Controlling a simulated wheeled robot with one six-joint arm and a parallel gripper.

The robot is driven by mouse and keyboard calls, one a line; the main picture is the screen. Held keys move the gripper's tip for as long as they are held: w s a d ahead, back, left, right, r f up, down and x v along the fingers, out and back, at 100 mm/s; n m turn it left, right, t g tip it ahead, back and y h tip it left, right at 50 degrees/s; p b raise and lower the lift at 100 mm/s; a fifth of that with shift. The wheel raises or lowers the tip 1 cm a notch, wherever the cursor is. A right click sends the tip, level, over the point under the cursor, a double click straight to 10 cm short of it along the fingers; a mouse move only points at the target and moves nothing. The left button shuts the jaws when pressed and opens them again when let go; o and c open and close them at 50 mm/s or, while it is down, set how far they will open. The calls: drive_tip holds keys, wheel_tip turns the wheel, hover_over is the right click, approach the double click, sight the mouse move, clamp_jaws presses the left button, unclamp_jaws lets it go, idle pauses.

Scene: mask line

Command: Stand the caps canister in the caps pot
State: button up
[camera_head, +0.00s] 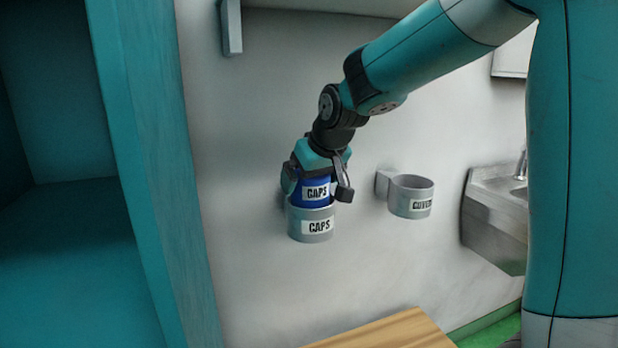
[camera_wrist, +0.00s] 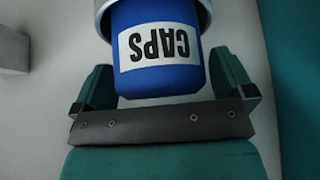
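The blue caps canister (camera_head: 317,190), with a white CAPS label, stands upright with its lower part inside the grey caps pot (camera_head: 311,228) on the wall. The pot hides the canister's lower end. In the wrist view the canister (camera_wrist: 160,77) shows between the fingers, with the pot's rim (camera_wrist: 206,12) around its far end. My gripper (camera_head: 318,187) is above the pot with its fingers spread on either side of the canister's upper part. The right finger stands clear of the canister; the gap at the left finger is small.
A second grey wall pot (camera_head: 410,197), its label partly readable, is to the right and looks empty. A metal sink (camera_head: 495,215) is farther right. A teal cabinet (camera_head: 150,150) stands at the left. A wooden surface (camera_head: 395,332) is below.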

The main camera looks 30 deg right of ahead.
drive_tip(key=shift+r, duration=0.35)
drive_tip(key=p+v, duration=0.2)
drive_tip(key=v, duration=1)
drive_tip(key=s+a+f+n+g+y, duration=0.2)
drive_tip(key=s+a+f, duration=0.4)
drive_tip(key=s+a, duration=0.3)
drive_tip(key=s+a+f+n+g+y, duration=0.2)
drive_tip(key=s+a+f+n+g, duration=0.2)
drive_tip(key=s+a+f, duration=0.3)
drive_tip(key=s+a+n, duration=0.1)
drive_tip(key=s+a, duration=0.1)
drive_tip(key=s, duration=0.3)
drive_tip(key=shift+a+g, duration=0.25)
drive_tip(key=shift+g, duration=0.05)
